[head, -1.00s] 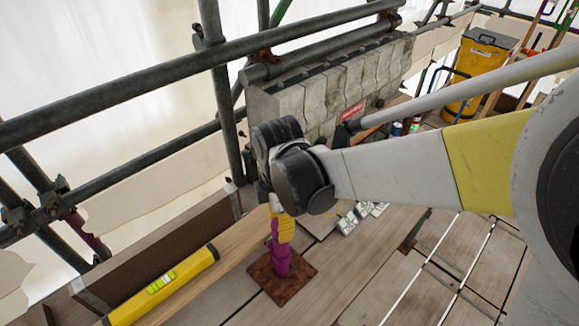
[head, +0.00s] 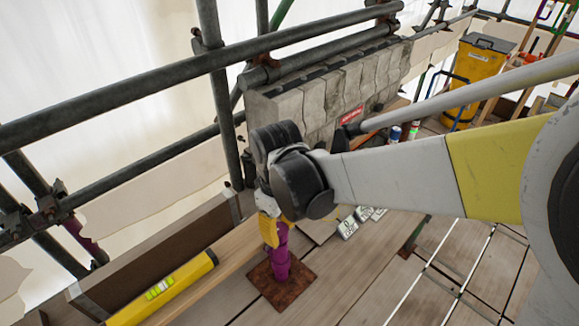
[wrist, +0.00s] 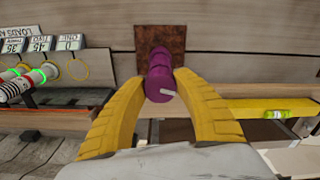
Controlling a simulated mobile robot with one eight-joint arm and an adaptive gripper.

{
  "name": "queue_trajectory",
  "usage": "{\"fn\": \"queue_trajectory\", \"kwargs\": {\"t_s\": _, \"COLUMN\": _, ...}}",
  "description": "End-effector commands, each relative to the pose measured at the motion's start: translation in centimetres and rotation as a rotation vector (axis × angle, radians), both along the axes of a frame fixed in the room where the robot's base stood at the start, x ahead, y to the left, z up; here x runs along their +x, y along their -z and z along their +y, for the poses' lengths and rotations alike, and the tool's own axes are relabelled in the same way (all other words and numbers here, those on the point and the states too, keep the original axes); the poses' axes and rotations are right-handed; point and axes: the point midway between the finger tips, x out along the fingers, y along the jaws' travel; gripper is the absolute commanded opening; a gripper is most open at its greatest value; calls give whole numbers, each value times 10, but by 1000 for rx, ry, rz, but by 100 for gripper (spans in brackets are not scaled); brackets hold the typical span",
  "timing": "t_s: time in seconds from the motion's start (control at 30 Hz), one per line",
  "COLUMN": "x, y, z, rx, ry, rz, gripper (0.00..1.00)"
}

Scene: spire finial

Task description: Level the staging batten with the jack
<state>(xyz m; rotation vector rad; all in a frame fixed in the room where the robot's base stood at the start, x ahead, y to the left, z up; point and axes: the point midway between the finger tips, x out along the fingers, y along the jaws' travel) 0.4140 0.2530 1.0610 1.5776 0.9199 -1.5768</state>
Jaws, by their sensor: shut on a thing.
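The purple jack (head: 281,255) stands upright on a square rusty plate (head: 300,282) on the deck boards. My gripper (wrist: 160,80) has its yellow fingers on either side of the purple jack head (wrist: 161,84) and is shut on it. A small pale bar shows on the jack's end in the wrist view. The wooden batten (head: 236,243) runs past the jack at its left, with its end near the jack partly hidden by my gripper. A yellow spirit level (head: 168,287) lies along the batten. Its green vial (wrist: 276,114) shows, but the bubble position is too small to read.
Scaffold tubes (head: 120,92) and a toe board (head: 150,255) close off the left side. A stone block (head: 325,100) stands behind my gripper. A yellow bin (head: 478,70) is at the back right. Deck boards at right are mostly clear.

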Motion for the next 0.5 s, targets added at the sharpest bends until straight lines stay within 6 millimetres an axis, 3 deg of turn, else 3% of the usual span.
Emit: {"fn": "queue_trajectory", "kwargs": {"t_s": 0.5, "x": -1, "y": 1, "z": 0, "rx": -1, "ry": 490, "rz": 1, "gripper": 5}}
